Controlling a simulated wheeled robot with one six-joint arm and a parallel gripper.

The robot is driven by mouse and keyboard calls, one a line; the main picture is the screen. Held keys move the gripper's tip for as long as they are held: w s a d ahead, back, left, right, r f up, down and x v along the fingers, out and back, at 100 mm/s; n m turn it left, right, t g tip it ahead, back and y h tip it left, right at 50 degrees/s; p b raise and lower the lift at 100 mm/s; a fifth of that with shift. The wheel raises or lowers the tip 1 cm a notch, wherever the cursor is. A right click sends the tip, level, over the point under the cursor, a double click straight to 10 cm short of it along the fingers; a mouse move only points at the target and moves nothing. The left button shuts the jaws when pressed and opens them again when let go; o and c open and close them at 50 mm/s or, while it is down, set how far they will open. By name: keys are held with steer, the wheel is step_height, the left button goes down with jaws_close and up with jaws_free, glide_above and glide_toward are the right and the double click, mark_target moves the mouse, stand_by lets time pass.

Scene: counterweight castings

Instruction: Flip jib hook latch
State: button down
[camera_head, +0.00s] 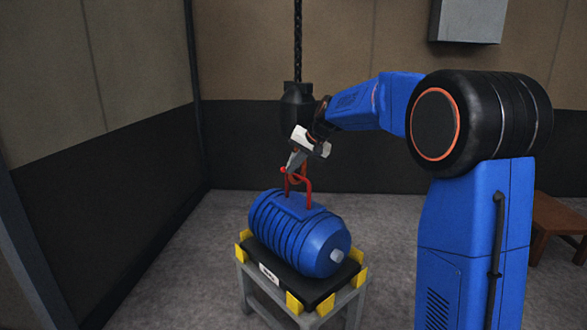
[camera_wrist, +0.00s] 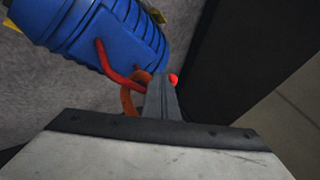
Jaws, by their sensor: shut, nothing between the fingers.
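My gripper (camera_head: 293,166) is shut, with nothing seen between its fingers, and points down beside the hook. In the wrist view the closed fingertips (camera_wrist: 161,82) lie over an orange-red hook (camera_wrist: 129,96), with a small red knob (camera_wrist: 173,79) showing right by the tips. The knob also shows at the left of the fingers in the head view (camera_head: 283,170). Whether the tips touch it I cannot tell. The red lifting bail (camera_head: 309,192) stands on the blue ribbed casting (camera_head: 298,236), close to the hook. The latch itself is mostly hidden by the fingers.
The casting lies on a black-topped grey stand (camera_head: 247,286) with yellow corner blocks. A chain (camera_head: 298,40) hangs from above to a black hook block (camera_head: 297,105) behind my wrist. A brown wooden table (camera_head: 560,222) stands far right. Walls close the back and left.

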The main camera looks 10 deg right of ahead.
steer(key=shift+s+a+r+m+g+y, duration=0.15)
steer(key=shift+r+m+g+y, duration=0.1)
steer(key=shift+r+y, duration=0.35)
steer(key=shift+s+a+r+m+g+y, duration=0.1)
steer(key=shift+a+r+m+g+y, duration=0.15)
steer(key=shift+r+y, duration=0.35)
steer(key=shift+s+a+r+m+g+y, duration=0.1)
steer(key=shift+r+m+g+y, duration=0.15)
steer(key=shift+r+y, duration=0.35)
steer(key=shift+w+r, duration=0.1)
stand_by(0.6)
steer(key=shift+r, duration=0.7)
